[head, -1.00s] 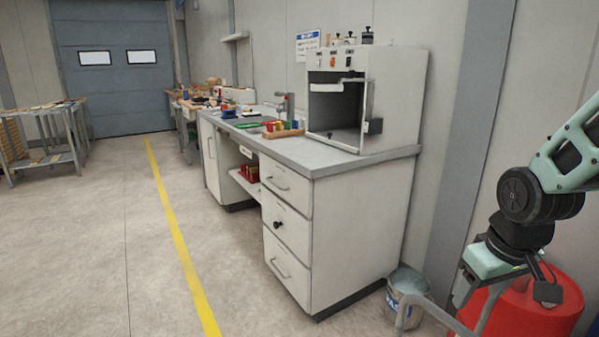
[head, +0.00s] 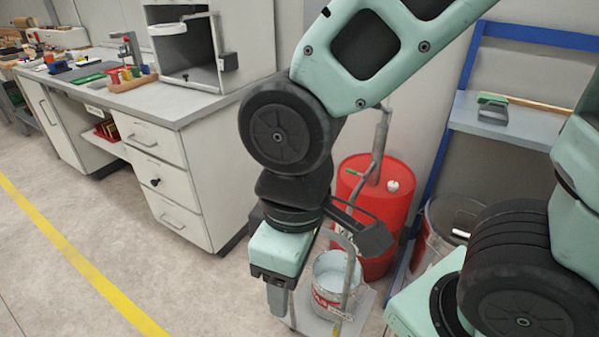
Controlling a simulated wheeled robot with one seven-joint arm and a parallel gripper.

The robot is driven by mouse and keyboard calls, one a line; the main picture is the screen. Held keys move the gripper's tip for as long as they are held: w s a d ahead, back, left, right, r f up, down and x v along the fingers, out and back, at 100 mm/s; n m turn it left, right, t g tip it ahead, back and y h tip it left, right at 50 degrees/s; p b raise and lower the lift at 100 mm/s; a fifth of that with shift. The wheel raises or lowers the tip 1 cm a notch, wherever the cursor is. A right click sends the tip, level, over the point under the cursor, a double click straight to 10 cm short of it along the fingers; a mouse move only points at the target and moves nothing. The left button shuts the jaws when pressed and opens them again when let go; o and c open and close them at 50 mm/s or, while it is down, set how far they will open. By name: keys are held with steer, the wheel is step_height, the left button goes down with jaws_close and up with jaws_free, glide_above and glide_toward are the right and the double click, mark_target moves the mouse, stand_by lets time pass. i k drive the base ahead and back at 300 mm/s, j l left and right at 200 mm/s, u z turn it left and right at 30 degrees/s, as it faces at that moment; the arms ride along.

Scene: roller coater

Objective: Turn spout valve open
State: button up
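A white bucket (head: 326,283) stands in front of the drum, partly behind a bent grey tube. My gripper (head: 277,300) points down to the left of the bucket, apart from it. Its finger gap is not clear from this side. My arm hides part of the drum's surroundings.
A workbench (head: 185,150) with drawers and an open-fronted cabinet (head: 250,50) stands at left. The floor beside the yellow line is free.

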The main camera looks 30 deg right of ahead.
mark_target(351, 171)
steer(key=i+z, duration=0.15)
steer(key=z, duration=0.2)
steer(key=i+z, duration=0.15)
steer(key=z, duration=0.2)
steer(key=i+j+z, duration=0.1)
steer(key=z, duration=0.3)
steer(key=i+l+u, duration=0.1)
steer(key=u, duration=0.15)
steer(key=i+l+u, duration=0.1)
steer(key=u, duration=0.15)
